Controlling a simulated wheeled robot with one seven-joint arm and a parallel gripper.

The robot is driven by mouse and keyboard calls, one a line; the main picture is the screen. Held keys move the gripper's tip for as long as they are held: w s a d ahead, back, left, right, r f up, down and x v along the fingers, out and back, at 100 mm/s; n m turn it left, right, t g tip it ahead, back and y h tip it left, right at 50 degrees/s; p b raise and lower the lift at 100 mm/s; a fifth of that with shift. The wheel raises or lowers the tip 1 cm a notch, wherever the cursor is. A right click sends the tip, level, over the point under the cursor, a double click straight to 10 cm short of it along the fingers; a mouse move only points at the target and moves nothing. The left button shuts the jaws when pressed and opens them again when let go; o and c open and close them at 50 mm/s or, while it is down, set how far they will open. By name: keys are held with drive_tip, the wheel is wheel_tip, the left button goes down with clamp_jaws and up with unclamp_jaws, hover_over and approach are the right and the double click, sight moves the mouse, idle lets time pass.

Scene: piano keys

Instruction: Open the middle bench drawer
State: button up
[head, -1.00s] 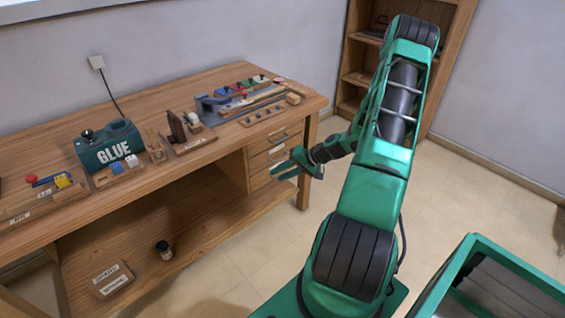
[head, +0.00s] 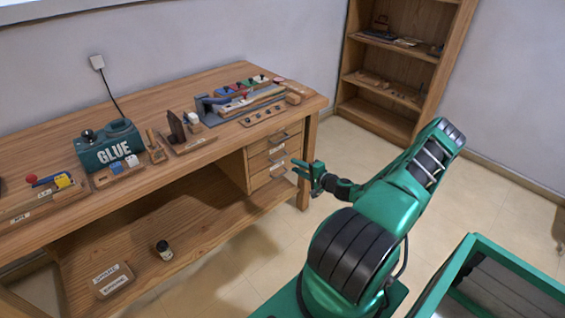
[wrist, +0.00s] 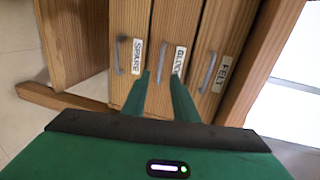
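The middle bench drawer (head: 259,162) is one of three wooden drawers stacked under the bench's right end, all apparently shut. In the wrist view, which shows them turned sideways, the middle drawer (wrist: 160,22) has a grey bar handle (wrist: 162,60) and a partly covered label. The drawer labelled SPARE (wrist: 128,20) lies to its left and FELT (wrist: 212,30) to its right. My gripper (head: 305,168) is in front of the drawers, fingers apart and empty. In the wrist view my gripper (wrist: 161,76) has its fingertips straddling the line of the middle handle; contact is unclear.
The wooden bench (head: 180,95) carries a green glue container (head: 108,145) and several tools. Its leg (head: 304,185) stands beside the drawers, close to my gripper. A shelf unit (head: 375,100) stands at the back. Floor in front of the drawers is clear.

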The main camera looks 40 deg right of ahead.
drive_tip(key=x, duration=0.9)
clamp_jaws()
drive_tip(key=shift+f, duration=0.1)
idle(1.2)
